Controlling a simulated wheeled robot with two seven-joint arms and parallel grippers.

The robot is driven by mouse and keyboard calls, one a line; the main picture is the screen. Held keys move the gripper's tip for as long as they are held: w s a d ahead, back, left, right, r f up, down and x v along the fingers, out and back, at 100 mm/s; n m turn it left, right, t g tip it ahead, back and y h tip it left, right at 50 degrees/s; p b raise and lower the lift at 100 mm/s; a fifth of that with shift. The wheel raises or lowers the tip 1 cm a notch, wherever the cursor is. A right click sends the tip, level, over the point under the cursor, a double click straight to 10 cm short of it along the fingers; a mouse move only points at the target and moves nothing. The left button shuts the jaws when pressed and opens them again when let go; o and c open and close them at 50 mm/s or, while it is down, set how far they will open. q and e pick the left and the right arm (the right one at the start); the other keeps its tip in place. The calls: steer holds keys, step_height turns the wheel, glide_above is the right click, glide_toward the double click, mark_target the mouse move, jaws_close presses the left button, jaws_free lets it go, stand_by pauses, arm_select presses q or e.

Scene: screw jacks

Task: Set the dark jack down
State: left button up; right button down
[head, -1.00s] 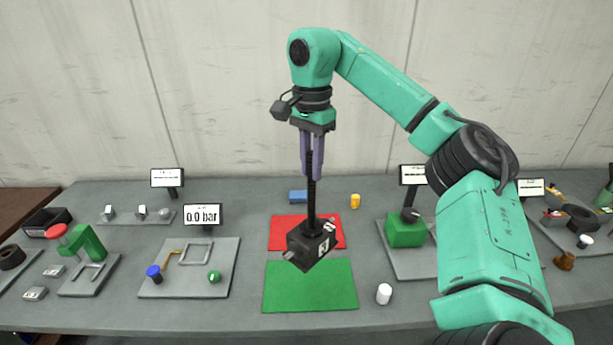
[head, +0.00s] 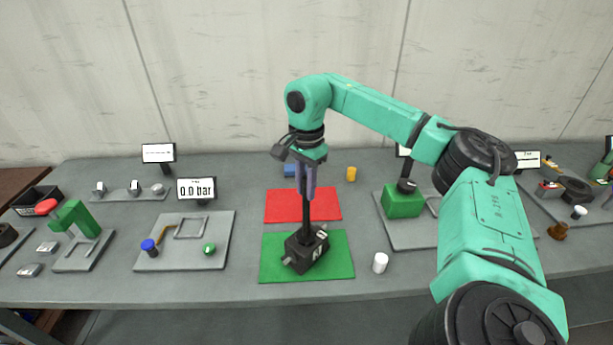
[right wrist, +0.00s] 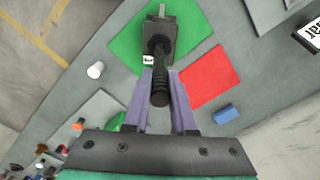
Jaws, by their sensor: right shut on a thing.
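The dark jack (head: 306,250) is a black block with a tall threaded screw. It stands upright on or just above the green mat (head: 339,268); I cannot tell if it touches. My right gripper (head: 307,192) is shut on the top of its screw from above. In the right wrist view the jack (right wrist: 160,40) lies over the green mat (right wrist: 124,52), with the screw between the purple fingers of the gripper (right wrist: 160,92). The red mat (head: 290,205) lies behind the green one and is empty. My left gripper is not in view.
A white cylinder (head: 380,262) stands right of the green mat. A yellow cylinder (head: 351,174) and a blue block (head: 290,170) are behind the red mat. A green block (head: 403,203) on a plate is at right. A grey board (head: 222,255) is at left.

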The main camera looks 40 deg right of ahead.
steer(key=shift+s+a+f, duration=0.1)
steer(key=shift+s, duration=0.05)
steer(key=c, duration=1)
jaws_free()
steer(key=shift+f, duration=0.3)
steer(key=shift+o, duration=1.3)
steer(key=r, duration=0.2)
steer(key=r+b, duration=0.1)
steer(key=r, duration=0.1)
steer(key=r+b, duration=0.1)
steer(key=r, duration=0.1)
steer(key=shift+w+r, duration=0.2)
steer(key=shift+w, duration=0.05)
step_height(320, 180, up, 6)
steer(key=p, duration=0.2)
steer(key=shift+s+r+p, duration=0.1)
steer(key=shift+p, duration=0.3)
steer(key=shift+f, duration=0.2)
